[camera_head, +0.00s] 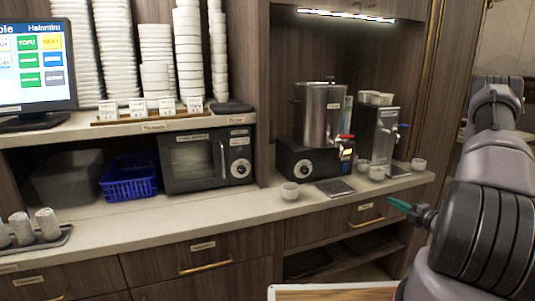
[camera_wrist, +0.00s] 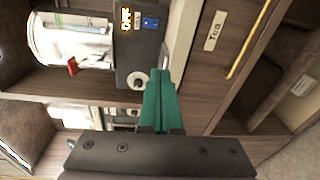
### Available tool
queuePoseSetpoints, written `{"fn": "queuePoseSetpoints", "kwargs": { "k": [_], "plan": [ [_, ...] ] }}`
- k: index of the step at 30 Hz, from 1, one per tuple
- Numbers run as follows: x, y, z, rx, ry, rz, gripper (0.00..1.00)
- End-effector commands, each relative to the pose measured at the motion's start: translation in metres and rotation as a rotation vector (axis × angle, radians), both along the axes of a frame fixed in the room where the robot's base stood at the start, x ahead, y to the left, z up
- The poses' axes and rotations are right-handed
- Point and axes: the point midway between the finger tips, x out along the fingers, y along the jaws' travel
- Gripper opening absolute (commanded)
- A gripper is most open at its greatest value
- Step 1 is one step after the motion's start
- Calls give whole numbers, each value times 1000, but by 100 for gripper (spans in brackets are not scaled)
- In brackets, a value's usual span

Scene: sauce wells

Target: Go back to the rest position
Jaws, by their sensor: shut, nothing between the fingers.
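My gripper (camera_head: 401,204) shows at the right of the head view, in front of the drawers below the counter. Its green fingers are shut with nothing between them. In the wrist view the shut green fingers (camera_wrist: 163,106) fill the middle, with the picture turned on its side. My grey arm reaches in from the right edge of the head view. The gripper touches nothing that I can see.
The counter (camera_head: 215,214) holds a steel urn (camera_head: 320,112), a second dispenser (camera_head: 376,130), several small white cups (camera_head: 290,190), a microwave (camera_head: 205,160) and a blue basket (camera_head: 129,178). Stacked bowls (camera_head: 187,50) and a screen (camera_head: 35,65) stand on the shelf above. Drawers (camera_head: 205,258) line the front.

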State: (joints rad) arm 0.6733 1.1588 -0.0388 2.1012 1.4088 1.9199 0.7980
Motion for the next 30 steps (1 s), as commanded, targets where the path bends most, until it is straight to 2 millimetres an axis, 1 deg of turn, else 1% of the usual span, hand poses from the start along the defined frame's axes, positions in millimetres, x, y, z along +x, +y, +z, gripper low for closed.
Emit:
{"fn": "queuePoseSetpoints", "kwargs": {
  "k": [1, 5, 8, 14, 17, 18, 20, 21, 23, 24, 26, 27, 29, 30],
  "plan": [
    [2, 2, 7, -18, -9, 18, 0],
    [6, 15, 26, -67, -39, 78, 0],
    [8, 28, 44, -116, -67, 140, 0],
    [10, 65, 94, -266, -157, 311, 0],
    [6, 91, 126, -373, -224, 428, 0],
    [3, 103, 141, -427, -259, 485, 0],
    [-6, 124, 165, -519, -320, 579, 0],
    [-13, 138, 180, -586, -365, 646, 0],
    [-25, 157, 201, -687, -433, 743, 0],
    [-35, 168, 214, -756, -480, 807, 0],
    [-49, 184, 232, -859, -553, 900, 0],
    [-60, 194, 243, -929, -602, 960, 0],
    [-77, 207, 257, -1035, -678, 1049, 0],
    [-88, 214, 266, -1107, -730, 1107, 0]
  ]
}}
